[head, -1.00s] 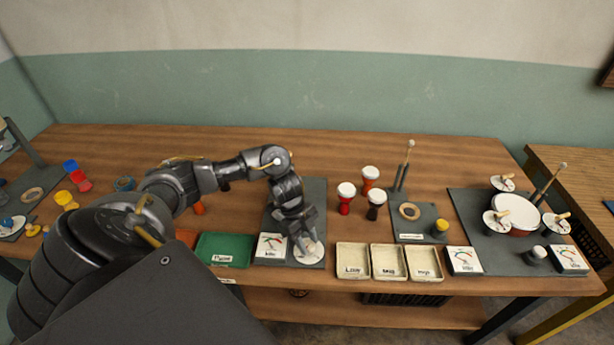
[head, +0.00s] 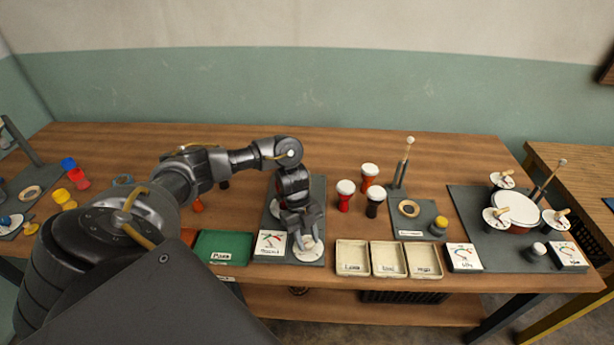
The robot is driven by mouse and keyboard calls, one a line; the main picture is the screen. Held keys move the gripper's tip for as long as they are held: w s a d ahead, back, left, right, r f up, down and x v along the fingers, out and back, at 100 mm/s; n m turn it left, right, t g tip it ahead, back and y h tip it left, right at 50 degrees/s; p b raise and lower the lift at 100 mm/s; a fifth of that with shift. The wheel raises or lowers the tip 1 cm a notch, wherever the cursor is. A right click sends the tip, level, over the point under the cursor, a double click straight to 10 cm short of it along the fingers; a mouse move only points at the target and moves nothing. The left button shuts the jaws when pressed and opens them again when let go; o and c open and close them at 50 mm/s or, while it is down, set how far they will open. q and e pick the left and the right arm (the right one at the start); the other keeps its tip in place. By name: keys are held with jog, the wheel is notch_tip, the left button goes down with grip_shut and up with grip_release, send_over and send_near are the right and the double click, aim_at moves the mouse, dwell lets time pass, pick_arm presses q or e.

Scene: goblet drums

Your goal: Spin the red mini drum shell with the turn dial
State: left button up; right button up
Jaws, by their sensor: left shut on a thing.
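My left gripper (head: 304,241) points down at the front of a dark grey base plate (head: 320,192) in the middle of the bench. It is shut on the handle of the white round turn dial (head: 309,254), whose rim shows around the fingers. A red goblet drum with a white top (head: 345,197) stands upright right of the plate, apart from the gripper. I cannot tell whether it is the mini shell. My arm hides part of the plate and anything standing behind the gripper. My right gripper is not in view.
A white gauge (head: 270,243) and a green tray (head: 222,247) lie left of the dial. Three cream trays (head: 387,258) lie to its right. An orange-red drum (head: 369,176) and a black one (head: 375,203) stand behind them. A drum station (head: 516,210) occupies the right end.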

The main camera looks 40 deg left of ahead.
pick_arm(q)
jog(key=o, duration=1)
jog(key=v, duration=1)
jog(key=shift+r, duration=0.35)
